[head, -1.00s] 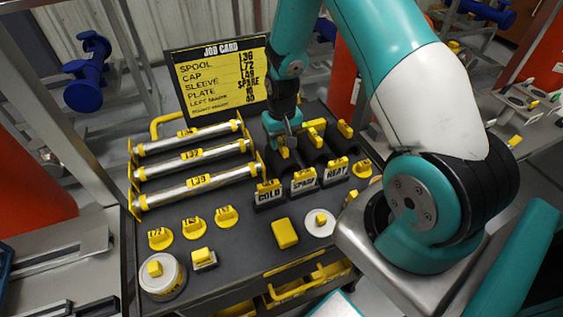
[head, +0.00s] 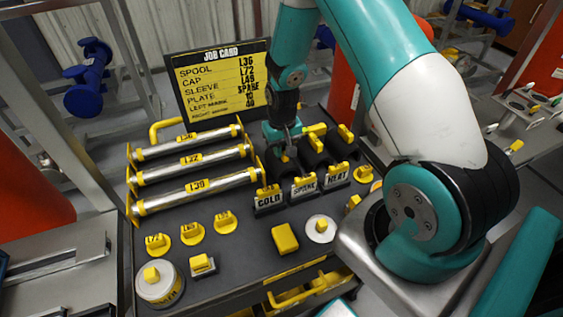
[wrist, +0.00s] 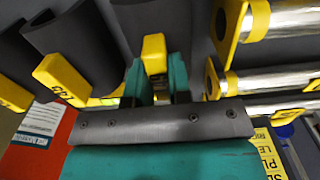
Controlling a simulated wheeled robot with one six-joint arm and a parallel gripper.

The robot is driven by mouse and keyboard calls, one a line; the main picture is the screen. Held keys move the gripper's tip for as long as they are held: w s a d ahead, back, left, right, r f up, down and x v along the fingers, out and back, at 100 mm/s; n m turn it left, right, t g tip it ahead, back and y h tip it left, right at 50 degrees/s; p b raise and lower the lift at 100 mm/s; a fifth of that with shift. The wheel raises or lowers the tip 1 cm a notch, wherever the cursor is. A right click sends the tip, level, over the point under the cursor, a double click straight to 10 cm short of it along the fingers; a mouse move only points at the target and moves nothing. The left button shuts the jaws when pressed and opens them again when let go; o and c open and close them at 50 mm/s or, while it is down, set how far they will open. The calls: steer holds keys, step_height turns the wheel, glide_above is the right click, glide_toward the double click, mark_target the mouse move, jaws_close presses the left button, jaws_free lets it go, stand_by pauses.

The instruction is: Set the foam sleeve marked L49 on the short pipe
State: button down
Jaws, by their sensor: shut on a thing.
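My gripper (head: 284,150) is shut on the yellow tab of a dark foam sleeve at the left of a row of sleeves, behind the COLD sign. In the wrist view its teal fingers (wrist: 158,82) close around that yellow tab (wrist: 154,52); its marking is not readable. The dark foam sleeve (wrist: 150,15) is partly hidden by the gripper. A neighbouring sleeve (wrist: 72,40) has a yellow tab (wrist: 60,78) with a sideways label I cannot read surely. Three silver pipes (head: 190,143) lie on a yellow-ended rack at the left. I cannot tell which is the short pipe.
The job card (head: 222,85) stands behind the rack and lists sleeve L49. Signs COLD (head: 268,199), SPARE (head: 304,187) and HEAT (head: 337,175) front the sleeves. Yellow caps (head: 193,232), a yellow block (head: 285,238) and a white disc (head: 320,228) occupy the bench front.

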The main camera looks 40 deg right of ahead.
steer(key=shift+r+p, duration=2.45)
steer(key=shift+r, duration=1)
